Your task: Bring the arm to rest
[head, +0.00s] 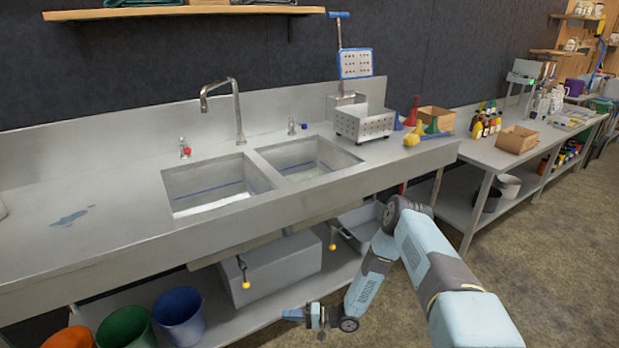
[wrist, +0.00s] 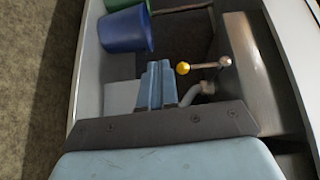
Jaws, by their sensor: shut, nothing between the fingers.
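My arm reaches forward and down in the head view, bent at the elbow. My gripper (head: 290,314) is low in front of the sink counter (head: 350,184), at about the height of its lower shelf (head: 262,318). In the wrist view my gripper (wrist: 158,66) has its fingers together, with nothing held between them. A yellow-knobbed valve handle (wrist: 184,68) is just right of the fingertips in that view. I cannot tell whether the fingers touch it.
Blue (head: 180,314) and green (head: 126,328) buckets stand at the lower left. Two yellow-ended handles (head: 245,284) hang below the basins. A perforated metal box (head: 364,122) stands on the counter. The floor (head: 560,250) at right is clear.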

